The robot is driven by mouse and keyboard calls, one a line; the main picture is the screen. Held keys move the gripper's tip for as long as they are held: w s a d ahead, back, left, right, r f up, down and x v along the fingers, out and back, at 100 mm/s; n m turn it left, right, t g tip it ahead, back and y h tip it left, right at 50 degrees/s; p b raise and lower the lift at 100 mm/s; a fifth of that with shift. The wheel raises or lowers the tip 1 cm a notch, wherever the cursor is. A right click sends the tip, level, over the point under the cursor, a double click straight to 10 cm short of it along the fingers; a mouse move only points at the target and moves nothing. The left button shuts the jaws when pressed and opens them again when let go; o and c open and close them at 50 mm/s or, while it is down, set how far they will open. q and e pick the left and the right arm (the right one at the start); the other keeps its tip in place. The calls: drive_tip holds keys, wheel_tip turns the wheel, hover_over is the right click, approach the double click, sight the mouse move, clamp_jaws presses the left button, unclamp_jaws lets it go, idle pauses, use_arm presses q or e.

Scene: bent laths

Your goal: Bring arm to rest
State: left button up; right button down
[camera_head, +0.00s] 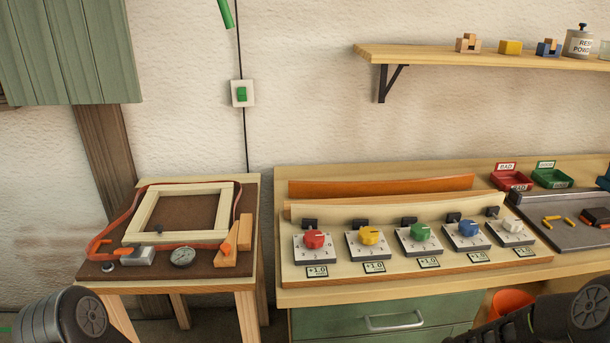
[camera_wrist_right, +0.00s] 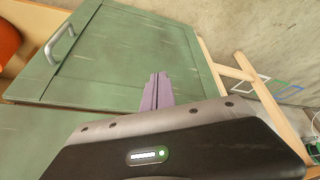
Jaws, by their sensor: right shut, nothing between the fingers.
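My right gripper (camera_wrist_right: 156,90) shows in the right wrist view, its two narrow fingers together with nothing between them. It is in front of the green drawer front (camera_wrist_right: 130,50) of the bench, and I cannot tell how far off. In the head view only dark parts of my right arm show at the lower right, and its gripper is out of the picture. Dark parts of my left arm show at the lower left, and my left gripper is not seen.
A bench (camera_head: 350,297) bears a lath board with coloured knobs (camera_head: 420,232). A side table (camera_head: 222,284) at the left holds a wooden frame (camera_head: 137,220) and a dial gauge (camera_head: 183,257). An orange bucket (camera_head: 511,301) is near my right arm. A shelf (camera_head: 430,54) is above.

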drive_tip(key=s+a+f+m+g+y, duration=0.1)
drive_tip(key=s+a+f+m, duration=0.3)
drive_tip(key=s+a, duration=0.6)
drive_tip(key=s+a+f+m+g, duration=0.3)
drive_tip(key=s+a+f+m, duration=0.1)
drive_tip(key=s+a, duration=0.6)
drive_tip(key=shift+s+a+f+y, duration=0.25)
drive_tip(key=shift+s+y, duration=0.15)
drive_tip(key=shift+s, duration=0.45)
